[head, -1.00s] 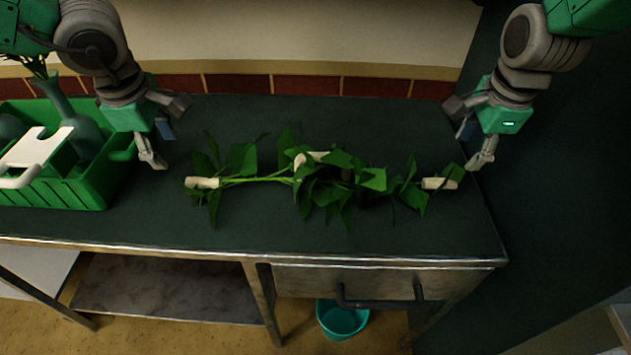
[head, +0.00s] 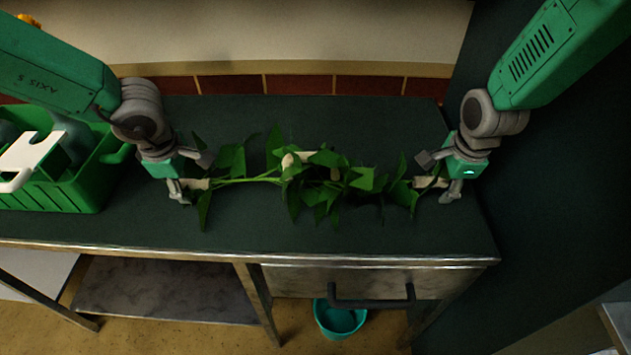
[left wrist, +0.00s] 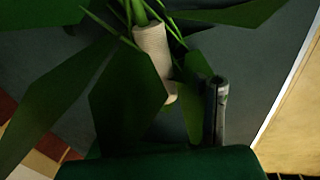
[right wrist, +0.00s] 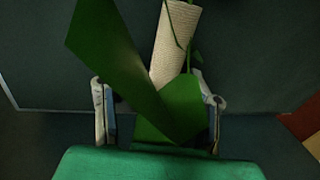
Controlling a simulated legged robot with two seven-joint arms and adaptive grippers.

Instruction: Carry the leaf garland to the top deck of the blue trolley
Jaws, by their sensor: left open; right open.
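The leaf garland (head: 330,180) lies along the dark counter, with green leaves and pale wrapped grips at its middle and both ends. My left gripper (head: 192,180) is open at the garland's left end, by the left grip (head: 198,184). The left wrist view shows that pale grip (left wrist: 151,55) among leaves, with one finger beside it and the other hidden. My right gripper (head: 437,180) is open at the right end. In the right wrist view, the right grip (right wrist: 174,45) lies ahead between the two spread fingers, partly behind a leaf. The blue trolley is not in view.
A green crate (head: 60,190) with a white-handled item and a vase stands on the counter at the left. A drawer with a dark handle (head: 370,298) is under the counter's front edge. A teal bucket (head: 340,318) stands on the floor. A dark wall rises at right.

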